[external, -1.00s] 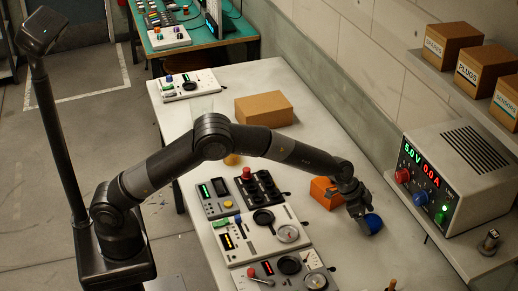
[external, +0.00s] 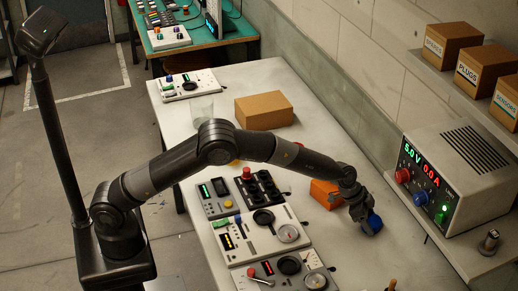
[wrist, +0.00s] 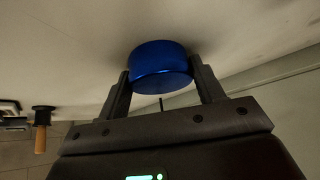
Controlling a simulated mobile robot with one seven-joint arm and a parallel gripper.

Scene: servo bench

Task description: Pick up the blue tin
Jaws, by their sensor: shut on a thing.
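The blue tin (wrist: 160,62) is a short round blue cylinder between the two fingers of my gripper (wrist: 162,78) in the wrist view. The fingers touch it on both sides, so my gripper is shut on it. In the external view the blue tin (external: 374,223) shows at the end of my arm, at the right side of the bench, with my gripper (external: 365,216) above and left of it. I cannot tell whether the tin is clear of the bench top.
An orange block (external: 324,193) stands just left of my gripper. Control panels (external: 262,228) lie along the bench's left side. A cardboard box (external: 264,110) sits farther back. A power supply (external: 450,180) stands at the right. A wooden-handled tool (wrist: 42,130) shows in the wrist view.

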